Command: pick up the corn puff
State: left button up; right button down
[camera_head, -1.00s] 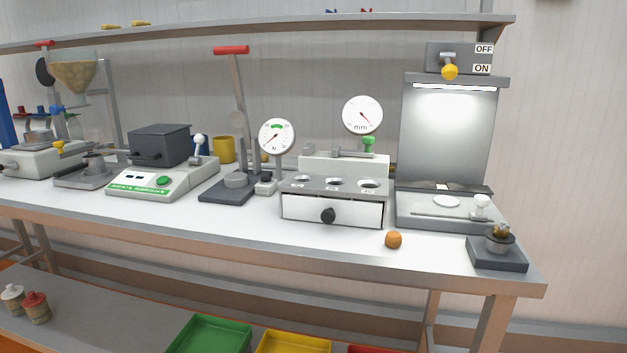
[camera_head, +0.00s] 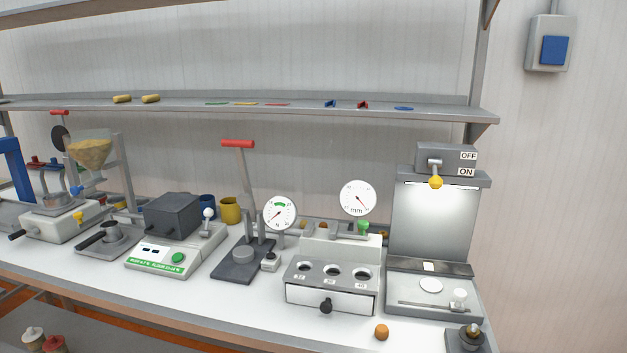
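A small orange-brown rounded piece (camera_head: 382,331) lies on the bench top near the front edge, in front of the drawer unit. Two yellowish elongated pieces (camera_head: 150,98) lie on the wall shelf at the left. I cannot tell for certain which of these is the corn puff. Nothing is touching the orange-brown piece. Neither of my grippers shows in the head view.
The white bench (camera_head: 230,309) holds a drawer unit (camera_head: 331,297), a lit stand (camera_head: 430,225), a scale-like device with a dark box (camera_head: 172,216), a red-handled press (camera_head: 238,262) and dial gauges (camera_head: 280,213). The shelf (camera_head: 300,104) runs above. The bench front strip is mostly clear.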

aim_at(381, 330)
jog(key=i+j+z, duration=0.3)
jog(key=j, duration=0.3)
jog(key=i+j+z, duration=0.3)
jog(key=j, duration=0.35)
jog(key=i, duration=0.1)
